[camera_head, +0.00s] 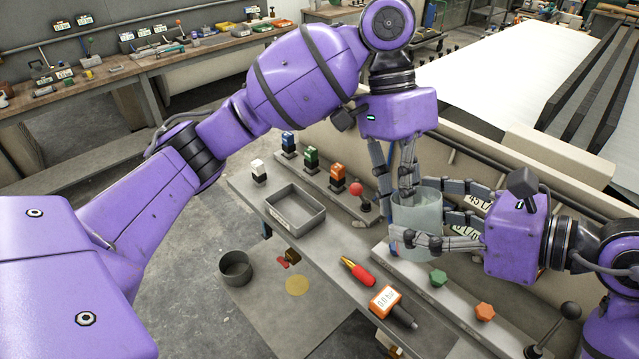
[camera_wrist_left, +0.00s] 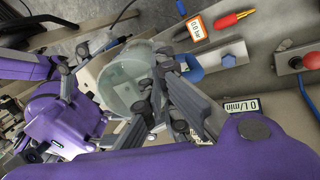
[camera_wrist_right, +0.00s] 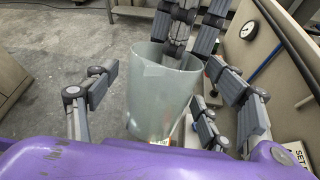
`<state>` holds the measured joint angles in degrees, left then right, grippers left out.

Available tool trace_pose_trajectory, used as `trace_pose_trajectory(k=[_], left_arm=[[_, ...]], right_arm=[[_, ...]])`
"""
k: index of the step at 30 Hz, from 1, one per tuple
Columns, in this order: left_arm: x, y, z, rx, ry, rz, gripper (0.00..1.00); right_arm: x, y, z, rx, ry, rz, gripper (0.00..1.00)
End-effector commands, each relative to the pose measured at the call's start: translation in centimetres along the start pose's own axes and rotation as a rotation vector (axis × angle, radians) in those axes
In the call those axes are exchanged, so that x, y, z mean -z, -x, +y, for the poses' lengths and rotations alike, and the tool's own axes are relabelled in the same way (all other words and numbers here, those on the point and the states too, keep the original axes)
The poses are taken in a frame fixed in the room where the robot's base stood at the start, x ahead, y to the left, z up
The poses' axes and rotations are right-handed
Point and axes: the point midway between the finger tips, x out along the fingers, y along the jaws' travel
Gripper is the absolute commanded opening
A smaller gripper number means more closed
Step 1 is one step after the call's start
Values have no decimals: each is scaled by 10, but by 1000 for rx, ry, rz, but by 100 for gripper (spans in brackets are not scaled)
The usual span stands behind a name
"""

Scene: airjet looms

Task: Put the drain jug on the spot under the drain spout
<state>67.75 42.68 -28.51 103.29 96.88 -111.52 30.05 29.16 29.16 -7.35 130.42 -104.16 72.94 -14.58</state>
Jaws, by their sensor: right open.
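The drain jug (camera_head: 417,215), a translucent grey-green cylinder, is upright over the bench's right part. My left gripper (camera_head: 397,190) comes from above, with fingers on both sides of the jug's wall at the rim, shut on it. The jug also shows in the left wrist view (camera_wrist_left: 128,85) and the right wrist view (camera_wrist_right: 160,95). My right gripper (camera_head: 440,222) is open, its fingers spread around the jug from the right. A yellow round spot (camera_head: 297,286) lies low at the bench's front, below a small brown and red fitting (camera_head: 291,257), possibly the drain spout.
A dark round pot (camera_head: 235,269) stands left of the yellow spot. A grey tray (camera_head: 294,207), a red-yellow screwdriver (camera_head: 358,270) and an orange-white gauge (camera_head: 387,301) lie on the bench. Coloured knobs and a red-topped lever line the rails.

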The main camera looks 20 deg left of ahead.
Motion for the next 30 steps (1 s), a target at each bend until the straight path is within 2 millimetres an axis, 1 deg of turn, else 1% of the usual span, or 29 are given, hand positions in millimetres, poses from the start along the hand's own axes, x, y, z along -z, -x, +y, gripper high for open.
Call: trace_pose_trajectory(k=[3,4,12,13,14,15,17,18,30], left_arm=[[0,1,0,1,-1,2,0],[0,1,1,1,-2,2,0],[1,1,1,1,-1,5,0],[1,1,1,1,-1,5,0],[2,1,1,1,-1,6,0],[2,1,1,0,-1,7,0],[2,1,1,0,-1,7,0],[2,1,1,0,-1,7,0],[1,1,0,1,0,4,0]], right_arm=[[0,0,0,0,0,0,75],[0,0,0,0,0,0,73],[0,0,2,-6,1,0,37],[0,0,2,-7,1,0,35],[0,-1,3,-8,1,0,35],[0,-1,4,-9,2,0,66],[0,-1,4,-10,3,-1,74],[0,-1,4,-10,3,-1,75],[0,0,2,-4,1,0,75]])
